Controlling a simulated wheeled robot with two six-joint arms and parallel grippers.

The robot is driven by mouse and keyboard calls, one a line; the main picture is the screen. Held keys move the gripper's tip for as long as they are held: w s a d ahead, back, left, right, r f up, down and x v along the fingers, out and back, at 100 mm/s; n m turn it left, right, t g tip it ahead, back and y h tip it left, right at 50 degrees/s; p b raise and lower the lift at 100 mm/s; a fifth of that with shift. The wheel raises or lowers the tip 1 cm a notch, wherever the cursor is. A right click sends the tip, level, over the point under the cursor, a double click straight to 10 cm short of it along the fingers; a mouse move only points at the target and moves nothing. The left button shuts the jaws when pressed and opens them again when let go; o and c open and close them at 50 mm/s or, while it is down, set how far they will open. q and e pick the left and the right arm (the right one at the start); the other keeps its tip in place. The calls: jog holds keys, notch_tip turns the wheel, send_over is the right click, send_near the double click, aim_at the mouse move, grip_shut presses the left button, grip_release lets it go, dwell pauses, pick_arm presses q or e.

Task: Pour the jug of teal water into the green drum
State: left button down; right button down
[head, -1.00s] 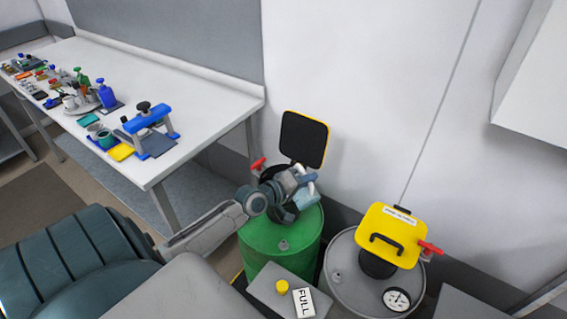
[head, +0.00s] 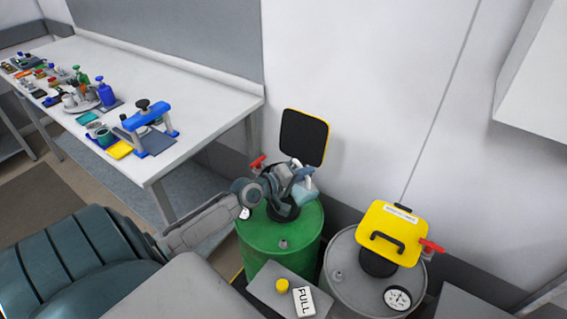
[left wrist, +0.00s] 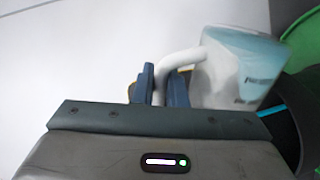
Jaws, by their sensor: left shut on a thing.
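The green drum (head: 280,238) stands on the floor in the head view, with its dark lid (head: 304,137) swung up behind its black funnel opening (head: 284,212). My left gripper (head: 299,178) is above the opening, shut on the white handle of the jug (head: 306,193). In the left wrist view the fingers (left wrist: 168,86) close on the handle, and the pale jug with teal water (left wrist: 240,66) is tilted over. The drum's green top (left wrist: 303,50) shows at the right edge there. I cannot see whether water is flowing. My right gripper is not in view.
A grey drum (head: 345,265) with a yellow lid (head: 391,236) stands to the right. A grey box with a FULL sign (head: 303,301) is in front. A white workbench (head: 185,95) with several tools is at left. The wall is close behind the drums.

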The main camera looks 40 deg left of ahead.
pick_arm(q)
jog(key=shift+w+a+n+b, duration=0.2)
jog(key=shift+a+n+b, duration=0.1)
jog(key=shift+a+b, duration=0.25)
jog(key=shift+w+a+r+n, duration=0.15)
jog(key=shift+a+r+n, duration=0.25)
jog(key=shift+a, duration=0.15)
